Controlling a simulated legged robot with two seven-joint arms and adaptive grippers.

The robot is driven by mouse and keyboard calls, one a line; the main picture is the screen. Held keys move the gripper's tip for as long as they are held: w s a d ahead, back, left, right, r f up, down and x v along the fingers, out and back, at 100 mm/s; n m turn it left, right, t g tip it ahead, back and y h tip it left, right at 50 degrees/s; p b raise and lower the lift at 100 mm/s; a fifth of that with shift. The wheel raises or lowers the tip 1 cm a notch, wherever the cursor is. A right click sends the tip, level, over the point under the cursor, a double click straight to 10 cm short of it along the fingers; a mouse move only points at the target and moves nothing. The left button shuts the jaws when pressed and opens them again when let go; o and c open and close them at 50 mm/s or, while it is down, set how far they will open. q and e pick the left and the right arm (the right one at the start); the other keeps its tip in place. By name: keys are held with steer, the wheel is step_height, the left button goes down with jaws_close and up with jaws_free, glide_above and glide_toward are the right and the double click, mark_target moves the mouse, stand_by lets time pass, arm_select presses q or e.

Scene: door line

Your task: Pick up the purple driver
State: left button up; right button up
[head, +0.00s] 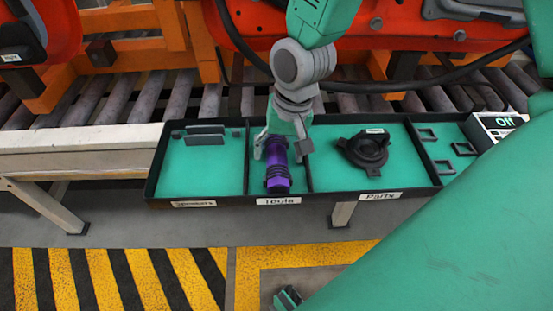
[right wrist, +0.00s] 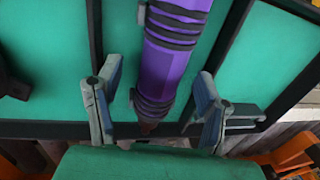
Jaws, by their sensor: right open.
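The purple driver (head: 277,165) with dark bands lies lengthwise in the Tools compartment of the tray (head: 228,201). My right gripper (head: 281,150) is over it from the far side, open, with a finger on either side of the driver. In the right wrist view the driver (right wrist: 166,62) runs between the spread fingers of the right gripper (right wrist: 160,82), with a visible gap on each side. The gripper hides part of the driver in the head view.
The left compartment holds thin grey plates (head: 205,137). The Parts compartment holds a black round part (head: 364,150), with several small square frames (head: 463,149) to its right. A box marked Off (head: 497,124) stands at the right. Rollers and orange machinery (head: 125,17) lie behind.

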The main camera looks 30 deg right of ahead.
step_height(320, 180, down, 2)
steer(key=shift+w+f, duration=0.1)
steer(key=shift+f, duration=0.1)
steer(key=shift+a+r, duration=0.15)
steer(key=shift+a, duration=0.2)
steer(key=c, duration=0.5)
jaws_close()
